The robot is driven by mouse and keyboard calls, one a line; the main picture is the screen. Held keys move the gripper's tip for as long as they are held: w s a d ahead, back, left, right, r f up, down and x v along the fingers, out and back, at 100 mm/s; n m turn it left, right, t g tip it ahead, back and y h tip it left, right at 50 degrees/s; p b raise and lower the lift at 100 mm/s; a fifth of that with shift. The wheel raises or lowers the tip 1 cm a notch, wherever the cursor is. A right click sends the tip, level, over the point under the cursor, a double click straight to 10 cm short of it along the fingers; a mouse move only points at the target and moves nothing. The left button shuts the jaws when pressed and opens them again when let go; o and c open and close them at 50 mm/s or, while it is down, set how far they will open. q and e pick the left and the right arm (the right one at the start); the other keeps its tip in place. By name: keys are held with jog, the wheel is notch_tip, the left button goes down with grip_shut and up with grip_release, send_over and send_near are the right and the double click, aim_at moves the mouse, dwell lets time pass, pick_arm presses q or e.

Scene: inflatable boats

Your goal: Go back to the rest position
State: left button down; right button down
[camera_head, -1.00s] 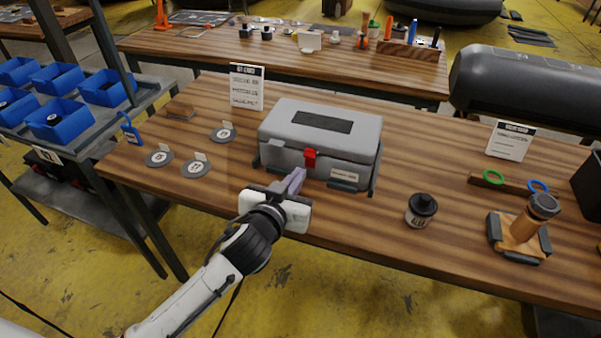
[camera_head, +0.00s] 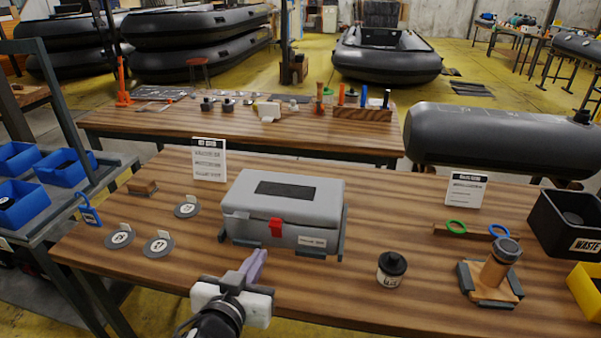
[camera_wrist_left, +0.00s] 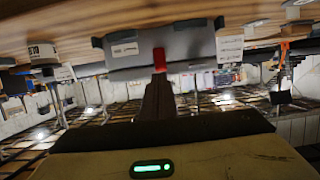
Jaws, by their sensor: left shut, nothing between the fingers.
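In the left wrist view the shut fingers (camera_wrist_left: 157,90) point toward the red latch (camera_wrist_left: 159,60), and the picture is upside down. The fingers look apart from the toolbox. My right gripper is not in view.
A sign (camera_head: 209,160) stands behind the toolbox. Blue bins (camera_head: 62,168) fill the left rack.

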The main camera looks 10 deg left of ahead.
pick_arm(q)
jog(key=s+f+m+g+h, duration=0.1)
jog(key=s+f+g, duration=0.5)
jog(key=s+f, duration=1.7)
jog(key=shift+a+f+m+h, duration=0.3)
jog(key=shift+a+f+h, duration=0.1)
jog(key=shift+f, duration=0.3)
